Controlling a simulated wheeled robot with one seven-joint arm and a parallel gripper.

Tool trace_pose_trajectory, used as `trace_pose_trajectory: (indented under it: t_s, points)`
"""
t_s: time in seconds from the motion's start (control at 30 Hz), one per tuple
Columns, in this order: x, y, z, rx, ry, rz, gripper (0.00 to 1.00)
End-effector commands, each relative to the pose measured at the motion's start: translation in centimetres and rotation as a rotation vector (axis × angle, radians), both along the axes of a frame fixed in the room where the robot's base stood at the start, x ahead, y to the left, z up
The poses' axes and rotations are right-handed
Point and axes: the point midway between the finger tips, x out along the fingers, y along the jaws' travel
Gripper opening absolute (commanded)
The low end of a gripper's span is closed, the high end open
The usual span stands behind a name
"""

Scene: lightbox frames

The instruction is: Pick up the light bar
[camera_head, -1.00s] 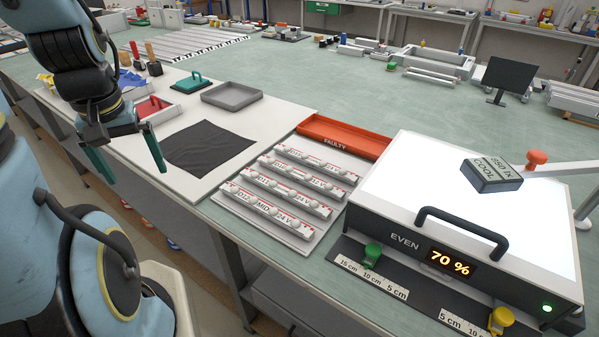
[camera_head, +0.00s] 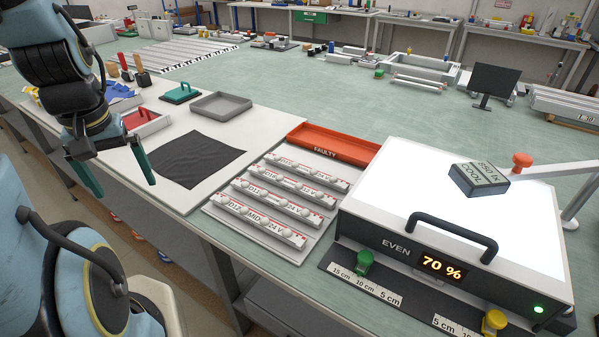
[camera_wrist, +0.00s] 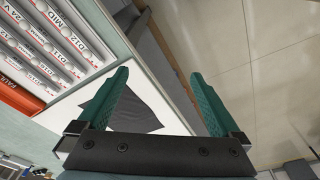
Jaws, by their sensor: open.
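Several white light bars lie side by side on a pale tray (camera_head: 222,212) in the middle of the head view. The front light bar (camera_head: 258,218) carries the marks "MID" and "24 V"; the other bars lie behind it. Which bar the task means, I cannot tell. In the wrist view, light bars (camera_wrist: 62,38) show at the upper left. My gripper (camera_head: 126,188) is open and empty, with two green fingers pointing down, left of the bars and apart from them. The fingers also show in the wrist view (camera_wrist: 160,75), with the dark cloth partly behind them.
An orange "FAULTY" tray (camera_head: 340,152) stands behind the bars. A glowing light box (camera_head: 400,190) with a black handle stands right of them, bearing a dark block (camera_head: 479,180). A dark cloth (camera_head: 197,158) and a grey tray (camera_head: 222,105) lie to the left.

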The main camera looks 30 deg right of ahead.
Motion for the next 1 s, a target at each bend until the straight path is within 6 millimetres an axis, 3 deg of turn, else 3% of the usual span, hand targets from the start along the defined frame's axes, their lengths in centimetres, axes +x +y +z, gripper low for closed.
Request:
trace_pose_trajectory:
  t_s: [0.33, 0.47, 0.57, 0.67, 0.8, 0.9, 1.0]
  points:
    - [0.0, 0.0, 0.0, 0.000, 0.000, 0.000, 0.99]
    - [0.8, -0.7, -0.3, -0.004, 0.002, 0.010, 0.84]
    - [2.8, -3.1, -1.0, -0.019, 0.015, 0.051, 0.73]
    - [5.8, -7.7, -1.8, -0.037, 0.038, 0.125, 0.72]
    - [8.8, -16.4, -2.9, -0.052, 0.082, 0.258, 0.72]
    - [9.5, -23.1, -3.5, -0.052, 0.106, 0.353, 0.72]
    - [8.8, -29.7, -4.0, -0.045, 0.125, 0.440, 0.72]
